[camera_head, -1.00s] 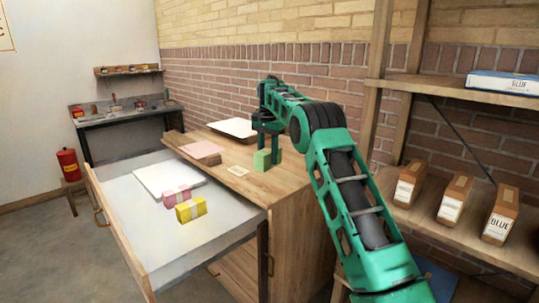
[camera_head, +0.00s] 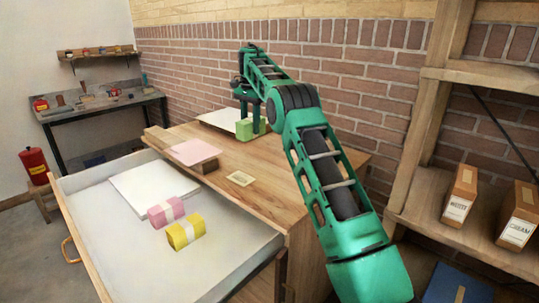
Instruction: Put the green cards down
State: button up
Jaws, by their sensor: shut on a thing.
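The green cards (camera_head: 245,130) are a small light-green block above or on the wooden cabinet top (camera_head: 285,175), toward its back. My gripper (camera_head: 256,120) points down and is shut on the green cards. One finger hides part of the block. I cannot tell whether its underside touches the top or the white sheet (camera_head: 217,120) beside it.
An open drawer (camera_head: 110,254) holds a white stack (camera_head: 150,187), a pink banded bundle (camera_head: 166,212) and a yellow banded bundle (camera_head: 186,234). Pink sheets (camera_head: 195,152) and a small cream label (camera_head: 240,178) lie on the top. Its right front is bare. Shelves (camera_head: 480,225) stand at right.

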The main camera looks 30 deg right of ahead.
jog(key=shift+d+f, duration=0.1)
jog(key=shift+d, duration=0.3)
jog(key=d+f, duration=0.2)
jog(key=d, duration=0.1)
jog(key=d+f, duration=0.2)
jog(key=d, duration=0.2)
jog(key=s+d+f, duration=0.1)
jog(key=d+f, duration=0.1)
jog(key=d, duration=0.1)
jog(key=shift+d+f, duration=0.25)
jog(key=shift+d, duration=0.1)
jog(key=shift+s+f, duration=0.1)
jog(key=shift+f, duration=2)
jog(key=o, duration=1.3)
jog(key=shift+f, duration=0.1)
